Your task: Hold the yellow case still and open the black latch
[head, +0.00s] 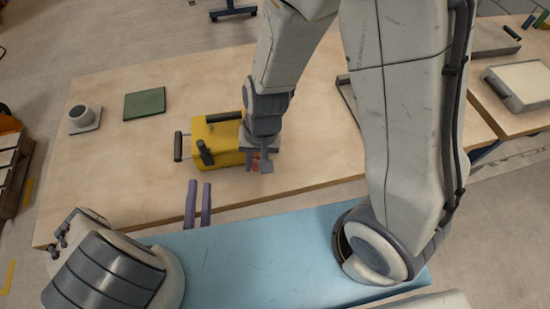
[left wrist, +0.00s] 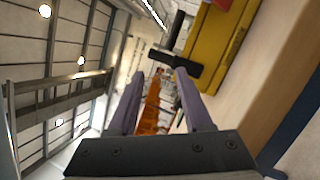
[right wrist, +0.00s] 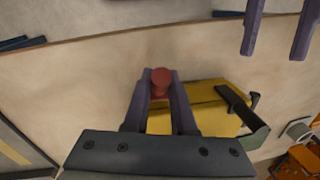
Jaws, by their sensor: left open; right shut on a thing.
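The yellow case (head: 229,140) sits on the wooden table, with a black latch (head: 205,152) standing up from its near left part. The latch looks like a dark T-shaped bar in the left wrist view (left wrist: 178,64), just beyond the fingertips. My left gripper (head: 198,188) is open and empty on the near side of the case, apart from the latch. My right gripper (right wrist: 161,88) is shut on a red knob (right wrist: 161,77) at the case's edge. In the head view the right forearm hides the case's right end.
A grey cup (head: 82,116) and a green mat (head: 144,104) lie on the table (head: 100,190) at left.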

